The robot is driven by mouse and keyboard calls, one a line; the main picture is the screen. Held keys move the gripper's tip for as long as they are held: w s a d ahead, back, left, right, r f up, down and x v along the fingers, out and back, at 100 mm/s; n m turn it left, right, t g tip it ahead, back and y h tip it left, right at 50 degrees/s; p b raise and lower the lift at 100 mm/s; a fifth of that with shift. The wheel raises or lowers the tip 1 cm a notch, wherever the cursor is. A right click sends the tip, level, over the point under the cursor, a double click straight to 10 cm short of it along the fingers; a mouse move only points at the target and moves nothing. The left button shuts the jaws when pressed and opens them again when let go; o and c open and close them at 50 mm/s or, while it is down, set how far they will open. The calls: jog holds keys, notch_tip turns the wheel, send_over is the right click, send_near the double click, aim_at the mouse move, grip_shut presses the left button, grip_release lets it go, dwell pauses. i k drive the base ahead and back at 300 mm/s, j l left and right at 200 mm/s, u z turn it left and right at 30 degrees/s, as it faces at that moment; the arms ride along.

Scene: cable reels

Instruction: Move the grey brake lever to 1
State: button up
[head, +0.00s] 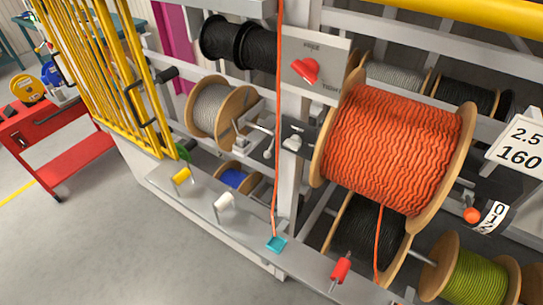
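A light grey knob (292,141) sits on a dark bracket beside the upright post, just left of the big orange reel. It may be the grey brake lever, but no numbers can be read beside it. A metal crank-like part (266,138) with a pale rounded end sits left of the post, by the grey cable reel (219,108); I cannot tell whether it is a brake lever. An orange knob (472,215) at the right sits beside a white scale plate (493,217) showing 0 and 1. My gripper is not in view.
The orange cable reel (390,145) fills the middle right. An orange cable (277,110) hangs down the post to a cyan block (276,244) on the front rail. Yellow, white and red (341,269) handles stand along this rail. Open floor lies front left, with a red cart (65,135) beyond.

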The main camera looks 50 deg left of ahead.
aim_at(267, 154)
jog(key=u, duration=1.95)
jog(key=i+j+z, duration=0.25)
jog(key=i+z, duration=0.15)
jog(key=i+j+z, duration=0.4)
